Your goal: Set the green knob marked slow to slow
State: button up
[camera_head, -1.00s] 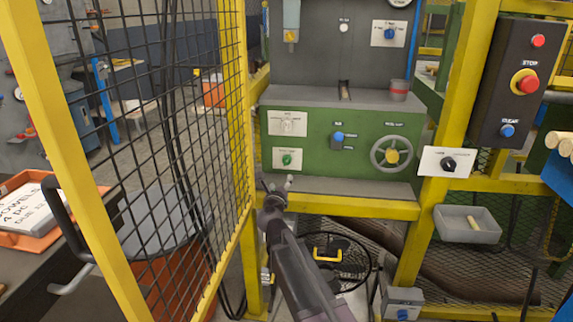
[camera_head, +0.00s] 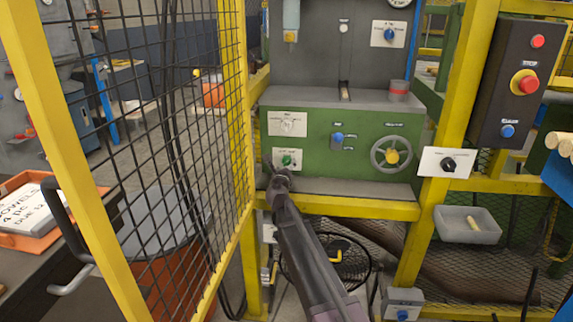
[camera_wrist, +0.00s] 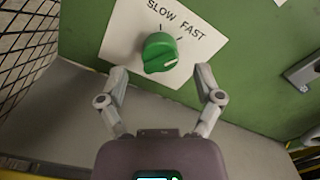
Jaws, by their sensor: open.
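The green knob (camera_wrist: 159,52) sits on a white plate (camera_wrist: 120,38) lettered SLOW and FAST, with a tick by each word. A white mark shows on the knob's lower right side in the wrist view, on the FAST side; its exact setting is hard to tell. In the head view the knob (camera_head: 287,160) is low on the left of the green machine front. My gripper (camera_wrist: 161,73) is open and empty, its fingers spread to either side of the knob and slightly short of it. It also shows in the head view (camera_head: 282,164), just in front of the plate.
A second white plate (camera_head: 288,123) is above the knob. A blue knob (camera_head: 338,137) and a handwheel (camera_head: 391,155) are to the right. A yellow-framed mesh fence (camera_head: 180,130) stands close on the left. A yellow rail (camera_head: 350,206) runs below the panel.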

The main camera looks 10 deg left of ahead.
jog(key=shift+w, duration=1.1)
jog(key=c, duration=1.2)
